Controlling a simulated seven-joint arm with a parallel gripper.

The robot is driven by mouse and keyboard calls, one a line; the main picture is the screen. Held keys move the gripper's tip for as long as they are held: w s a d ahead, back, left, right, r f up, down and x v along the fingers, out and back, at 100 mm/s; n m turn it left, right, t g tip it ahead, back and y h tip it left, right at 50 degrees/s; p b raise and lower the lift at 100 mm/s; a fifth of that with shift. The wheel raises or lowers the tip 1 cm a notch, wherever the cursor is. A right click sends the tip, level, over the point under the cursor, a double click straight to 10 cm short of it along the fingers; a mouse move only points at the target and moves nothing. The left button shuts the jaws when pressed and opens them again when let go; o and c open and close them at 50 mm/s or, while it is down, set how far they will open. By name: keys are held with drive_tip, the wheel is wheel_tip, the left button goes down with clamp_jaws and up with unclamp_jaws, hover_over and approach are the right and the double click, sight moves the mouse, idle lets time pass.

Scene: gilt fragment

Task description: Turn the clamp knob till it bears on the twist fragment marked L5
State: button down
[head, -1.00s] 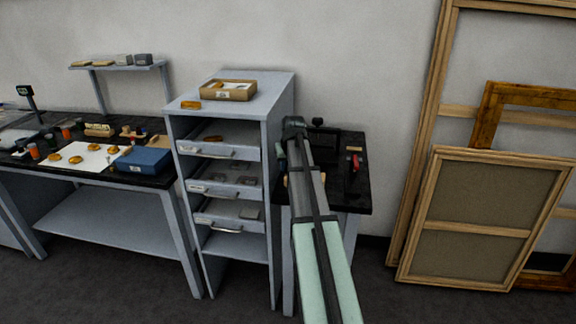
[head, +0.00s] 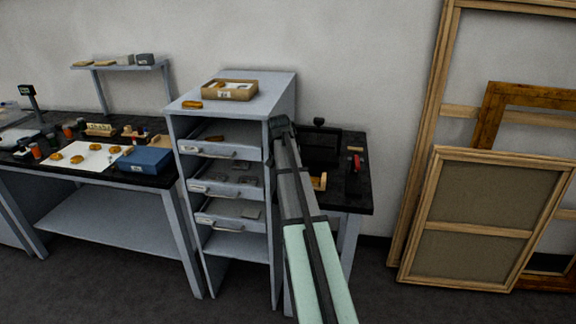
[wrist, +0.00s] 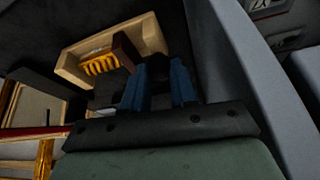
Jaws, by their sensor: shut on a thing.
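In the wrist view, a pale wooden clamp (wrist: 73,68) stands on the dark table. A gilt, ridged twist fragment (wrist: 101,65) lies in it against a dark brown jaw block (wrist: 127,50); I cannot read its mark. My gripper (wrist: 158,82), with two blue fingers, is at the clamp's right end. It is shut on the clamp knob, which is mostly hidden between the fingers. Whether the jaw block presses on the fragment is hard to tell. In the head view, part of the clamp (head: 319,182) shows right of my arm; the fingers are hidden.
A grey drawer cabinet (head: 240,105) stands close left of the dark table (head: 350,200); its side also shows in the wrist view (wrist: 238,60). A black box-like thing (head: 319,147) and a red-handled tool (head: 357,163) are on the table. Picture frames (head: 490,215) lean at right.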

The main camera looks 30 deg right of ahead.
idle(0.3)
drive_tip(key=c, duration=0.9)
unclamp_jaws()
drive_tip(key=v, duration=1.3)
drive_tip(key=shift+r, duration=0.4)
